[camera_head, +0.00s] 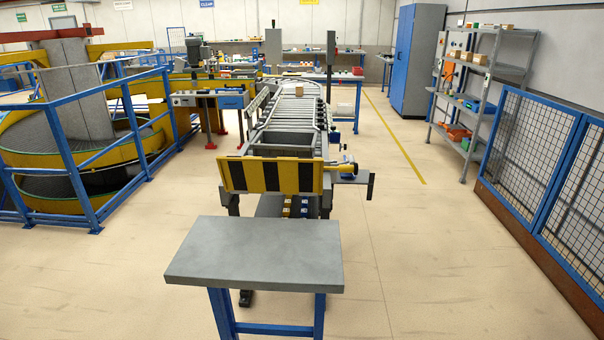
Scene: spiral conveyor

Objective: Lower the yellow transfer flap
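The yellow transfer flap (233,176) with black stripes stands upright across the near end of the roller conveyor (292,112). A yellow and dark fitting (338,167) sits at the conveyor's right side, just beyond the flap's right end. A grey bin (283,140) is on the conveyor behind the flap, its lower part hidden by it. Neither of my grippers shows in the head view.
A grey-topped table with blue legs (256,255) stands in front, apart from the flap. A yellow spiral conveyor behind blue railings (62,150) is at left. Blue mesh fencing (530,150) and a grey shelf rack (480,95) are at right. Floor (420,260) between is clear.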

